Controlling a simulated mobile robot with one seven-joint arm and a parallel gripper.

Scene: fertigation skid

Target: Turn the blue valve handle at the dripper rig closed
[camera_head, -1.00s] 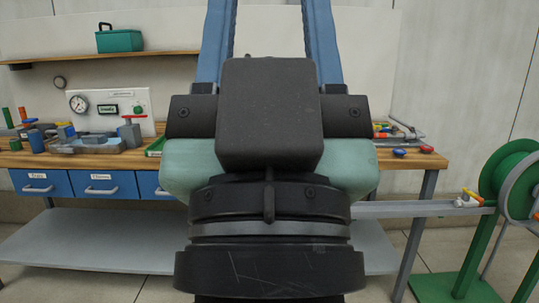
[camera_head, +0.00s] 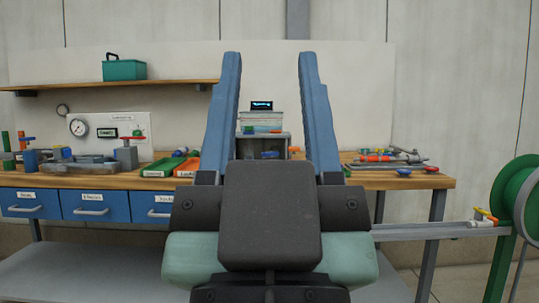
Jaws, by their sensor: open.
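My gripper (camera_head: 270,57) is open and empty, its two blue fingers pointing up in the head view. Between the fingers, farther back on the bench, stands a clear tank (camera_head: 261,122) on a grey stand, with a small dark display above it. A small blue handle-like part (camera_head: 270,155) shows low in front of the stand; I cannot tell its angle or whether this is the dripper rig. Another blue handle-like part (camera_head: 27,139) is at the far left of the bench. The gripper touches none of them.
The wooden bench (camera_head: 440,182) spans the view, with blue drawers below. Loose fittings (camera_head: 392,157) lie right. A green hose reel (camera_head: 519,195) stands far right.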

